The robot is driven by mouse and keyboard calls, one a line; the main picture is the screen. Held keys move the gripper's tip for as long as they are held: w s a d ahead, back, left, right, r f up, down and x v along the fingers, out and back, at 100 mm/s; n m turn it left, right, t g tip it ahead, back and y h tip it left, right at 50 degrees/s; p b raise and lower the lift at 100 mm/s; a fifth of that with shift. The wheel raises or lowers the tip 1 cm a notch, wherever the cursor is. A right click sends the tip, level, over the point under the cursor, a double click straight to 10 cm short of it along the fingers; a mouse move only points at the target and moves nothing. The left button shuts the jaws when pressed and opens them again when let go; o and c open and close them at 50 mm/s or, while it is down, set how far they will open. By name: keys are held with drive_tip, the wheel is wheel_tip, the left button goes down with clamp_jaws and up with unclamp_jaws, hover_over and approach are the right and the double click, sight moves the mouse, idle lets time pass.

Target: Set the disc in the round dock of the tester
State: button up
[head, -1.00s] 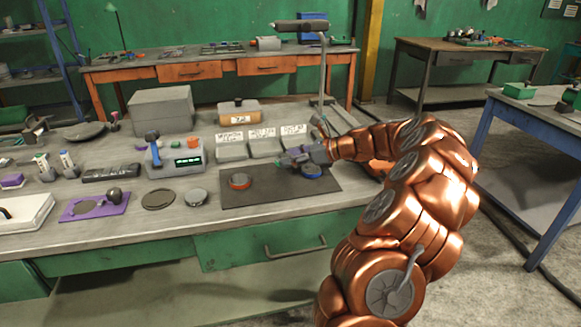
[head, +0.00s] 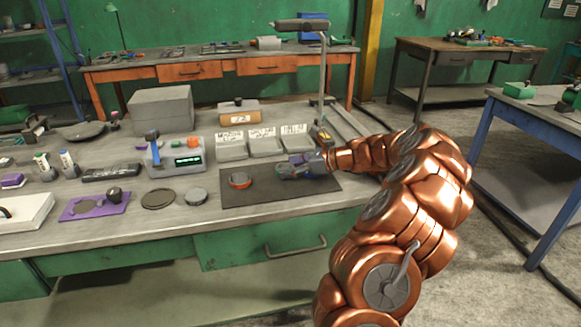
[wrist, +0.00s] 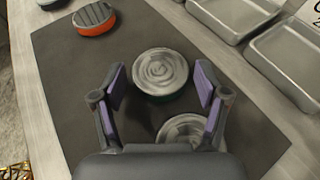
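The tester looks to be the grey box with a green display (head: 187,161) left of the mat in the head view; I cannot make out its round dock. Three discs lie on the dark mat (head: 225,197). The disc with an orange rim (head: 239,180) is at the mat's left and also shows in the wrist view (wrist: 93,19). A ridged grey disc with a green rim (wrist: 160,73) lies ahead, between and beyond my open fingertips (wrist: 159,80). A third grey disc (wrist: 182,130) is partly hidden under my gripper (head: 293,172), which holds nothing.
Three grey trays (head: 264,145) stand behind the mat. A small round grey piece (head: 196,196), a flat dark round plate (head: 158,199) and a purple plate (head: 70,212) lie left of the mat. A post with a crossbar (head: 322,75) rises behind my gripper.

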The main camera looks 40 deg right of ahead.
drive_tip(key=shift+o, duration=0.6)
drive_tip(key=shift+r, duration=0.1)
